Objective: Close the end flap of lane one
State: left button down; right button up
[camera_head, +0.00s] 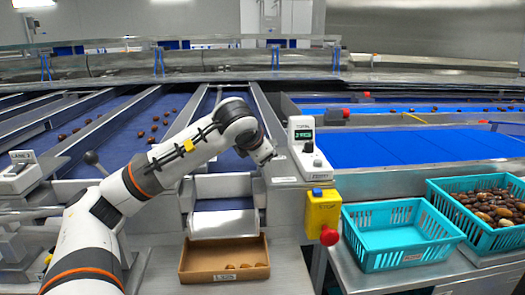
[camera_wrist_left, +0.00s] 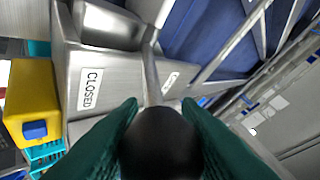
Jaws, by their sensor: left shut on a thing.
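My left gripper (camera_head: 264,152) reaches over the end of the middle lane from the left. In the left wrist view, its green fingers (camera_wrist_left: 163,128) are shut on a black round knob (camera_wrist_left: 165,145) at the end of a metal lever (camera_wrist_left: 151,72). A "CLOSED" label (camera_wrist_left: 89,89) is on the metal housing beside the lever. A second label (camera_wrist_left: 170,83) sits across the lever and is too small to read. The lane's metal end chute (camera_head: 224,222) is below my wrist; I cannot tell how its flap stands. My right gripper is out of view.
A cardboard tray (camera_head: 189,262) with a few dates lies under the chute. A display unit (camera_head: 303,150) and a yellow box with a red button (camera_head: 322,209) stand to the right. Turquoise crates (camera_head: 388,257) are beyond. A black-knobbed lever (camera_head: 92,158) stands at the left.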

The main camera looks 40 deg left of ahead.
pick_arm(q)
jog(key=shift+s+d, duration=0.1)
jog(key=shift+d, duration=0.05)
dwell(0.4)
jog(key=c, duration=1.1)
grip_release()
jog(key=shift+s+r, duration=0.1)
jog(key=shift+s+d+r, duration=0.15)
jog(key=shift+s+r, duration=0.1)
jog(key=v, duration=1.1)
jog(key=shift+s, duration=0.1)
